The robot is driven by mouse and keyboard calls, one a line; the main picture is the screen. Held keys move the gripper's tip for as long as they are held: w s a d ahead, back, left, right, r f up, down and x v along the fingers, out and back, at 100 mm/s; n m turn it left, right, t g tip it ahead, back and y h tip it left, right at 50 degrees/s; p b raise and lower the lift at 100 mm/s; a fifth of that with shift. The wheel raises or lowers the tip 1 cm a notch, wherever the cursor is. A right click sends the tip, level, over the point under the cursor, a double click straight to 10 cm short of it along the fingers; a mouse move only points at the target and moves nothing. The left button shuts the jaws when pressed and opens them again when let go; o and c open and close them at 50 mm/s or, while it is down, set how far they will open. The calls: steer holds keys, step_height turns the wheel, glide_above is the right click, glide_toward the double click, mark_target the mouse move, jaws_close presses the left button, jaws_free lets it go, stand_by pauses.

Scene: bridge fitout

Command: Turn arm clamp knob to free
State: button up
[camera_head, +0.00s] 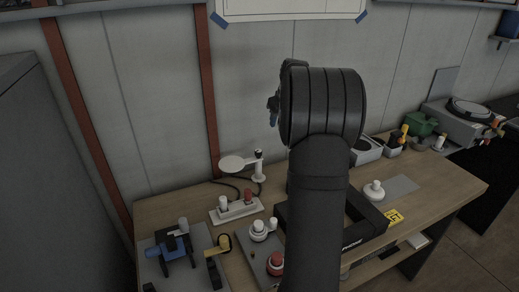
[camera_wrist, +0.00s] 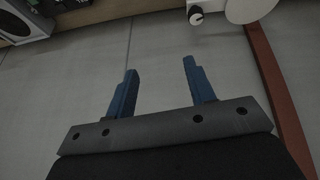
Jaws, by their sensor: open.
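A white jointed arm stand (camera_head: 259,170) stands upright at the back of the bench, with a flat round white disc (camera_head: 238,162) on its left. A small dark-marked part at its top (camera_head: 258,153) may be the clamp knob.
A white socket strip (camera_head: 236,211) with red and white parts lies in front of the stand. A grey panel with blue and yellow fittings (camera_head: 187,254) is at front left. A black tray (camera_head: 368,224) is partly behind my arm.

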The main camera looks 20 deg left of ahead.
steer(key=s+a+r+n+g, duration=0.1)
steer(key=s+a+r+g, duration=0.1)
steer(key=s+a, duration=0.15)
glide_toward(259, 150)
steer(key=shift+y, duration=0.4)
steer(key=x, duration=0.8)
steer(key=shift+s+d+f, duration=0.1)
steer(key=shift+d+f, duration=0.15)
steer(key=shift+f, duration=0.15)
steer(key=c, duration=1)
steer(key=shift+o, duration=0.2)
steer(key=shift+n, duration=0.3)
